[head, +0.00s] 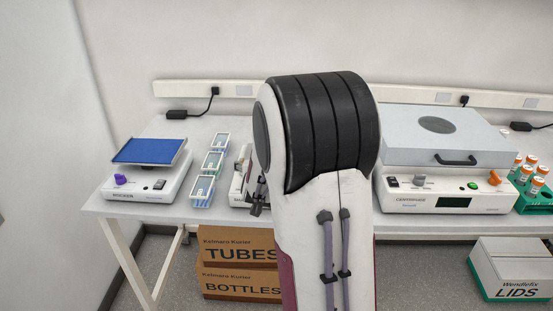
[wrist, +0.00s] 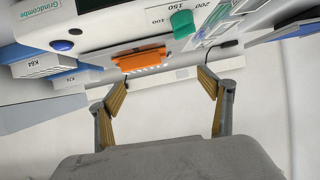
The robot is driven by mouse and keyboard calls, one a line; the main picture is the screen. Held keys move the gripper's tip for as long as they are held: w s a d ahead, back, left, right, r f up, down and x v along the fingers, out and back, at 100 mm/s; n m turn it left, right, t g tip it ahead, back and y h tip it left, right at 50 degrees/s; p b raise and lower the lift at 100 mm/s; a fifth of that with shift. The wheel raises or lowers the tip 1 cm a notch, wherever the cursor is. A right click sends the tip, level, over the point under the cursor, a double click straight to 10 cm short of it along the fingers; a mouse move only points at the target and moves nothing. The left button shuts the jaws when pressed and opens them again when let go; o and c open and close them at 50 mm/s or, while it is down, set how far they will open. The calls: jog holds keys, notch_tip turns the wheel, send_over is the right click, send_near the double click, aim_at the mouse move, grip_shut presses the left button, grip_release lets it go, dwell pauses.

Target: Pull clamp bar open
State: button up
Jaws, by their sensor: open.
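In the wrist view, my gripper (wrist: 163,82) is open, with its two fingers apart and nothing between them. An orange bar (wrist: 142,60), which looks like the clamp bar, lies on the front of a white device (wrist: 120,32) beyond the fingertips, nearer the left finger. The fingers look clear of it, though the exact gap cannot be told. A green knob (wrist: 182,24) sits to the right of the bar beside a printed scale. In the head view my arm hides most of a white device (head: 238,193) on the bench, and the orange bar does not show.
On the bench (head: 108,204) stand a rocker (head: 148,183) with a blue top, small trays (head: 204,186), and a centrifuge (head: 446,190) with a grey lid. Orange-capped bottles (head: 531,170) stand at far right. A blue button (wrist: 61,45) shows in the wrist view.

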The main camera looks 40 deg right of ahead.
jog(key=shift+m+h, duration=0.4)
jog(key=shift+h, duration=0.2)
jog(key=d, duration=0.1)
jog(key=d+f, duration=0.1)
jog(key=d, duration=0.2)
jog(key=shift+s+f, duration=0.3)
jog(key=shift+f, duration=0.05)
jog(key=shift+w+d, duration=0.1)
jog(key=shift+x, duration=3.75)
jog(key=shift+f, duration=0.2)
jog(key=c, duration=1.6)
